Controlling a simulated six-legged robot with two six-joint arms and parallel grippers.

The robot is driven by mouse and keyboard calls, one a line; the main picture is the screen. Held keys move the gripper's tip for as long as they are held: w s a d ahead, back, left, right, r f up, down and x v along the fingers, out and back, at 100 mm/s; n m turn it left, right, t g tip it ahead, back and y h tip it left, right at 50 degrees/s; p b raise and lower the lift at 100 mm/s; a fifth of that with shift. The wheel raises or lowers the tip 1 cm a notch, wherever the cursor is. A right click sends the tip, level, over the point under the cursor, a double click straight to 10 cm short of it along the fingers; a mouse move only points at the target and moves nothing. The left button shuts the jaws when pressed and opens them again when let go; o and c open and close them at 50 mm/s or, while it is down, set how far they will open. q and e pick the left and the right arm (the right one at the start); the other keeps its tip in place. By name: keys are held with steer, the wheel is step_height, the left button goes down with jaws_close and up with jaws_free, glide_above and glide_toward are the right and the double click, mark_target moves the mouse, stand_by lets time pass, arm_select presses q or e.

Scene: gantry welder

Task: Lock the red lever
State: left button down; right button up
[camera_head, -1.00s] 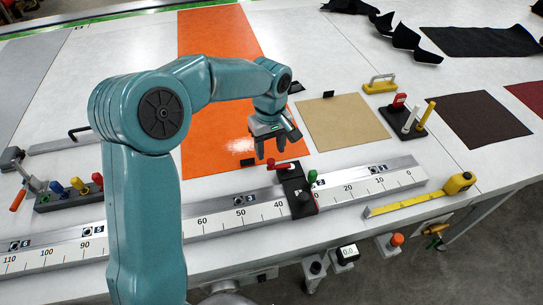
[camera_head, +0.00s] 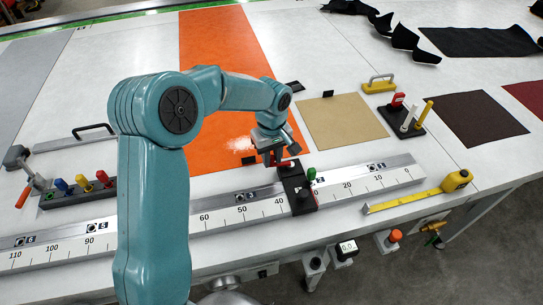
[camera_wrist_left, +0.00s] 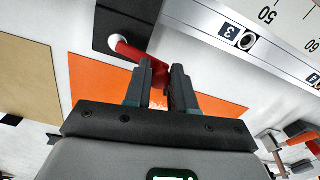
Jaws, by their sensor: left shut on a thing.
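The red lever (camera_head: 288,163) sits on the black slider block (camera_head: 299,191) that straddles the white ruler rail (camera_head: 225,217). My left gripper (camera_head: 272,157) is at the lever's free end, on the block's far left side. In the left wrist view the lever (camera_wrist_left: 133,53) runs from a white pivot on the black block (camera_wrist_left: 122,18) to between the fingers of my left gripper (camera_wrist_left: 160,82), which are shut on it. The fingers hide the lever's end. My right gripper is not in view.
A green knob (camera_head: 311,174) stands on the block's right side. A yellow tape measure (camera_head: 457,181) lies at the right front. Colored pegs stand in a black holder (camera_head: 66,199) at the left. An orange sheet (camera_head: 215,45) and a tan sheet (camera_head: 342,122) lie beyond the rail.

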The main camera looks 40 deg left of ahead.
arm_select(q)
steer(key=shift+f, duration=0.1)
steer(key=m, duration=0.2)
steer(key=w+a+m, duration=0.1)
steer(key=shift+w+m, duration=0.2)
steer(key=shift+m, duration=0.2)
steer(key=w+m, duration=0.1)
steer(key=m, duration=0.2)
steer(key=shift+w+a+m, duration=0.3)
steer(key=shift+w, duration=0.05)
steer(key=shift+w+d+m+p, duration=0.15)
steer(key=shift+w+m, duration=0.4)
steer(key=shift+m, duration=0.6)
steer(key=shift+w+m+p, duration=0.15)
steer(key=shift+w+m, duration=0.4)
steer(key=shift+m, duration=0.65)
steer(key=shift+w+d+m+p, duration=0.15)
steer(key=shift+w+m, duration=0.4)
steer(key=shift+m, duration=0.6)
steer(key=c, duration=0.9)
jaws_free()
steer(key=shift+w, duration=0.15)
steer(key=shift+c, duration=0.2)
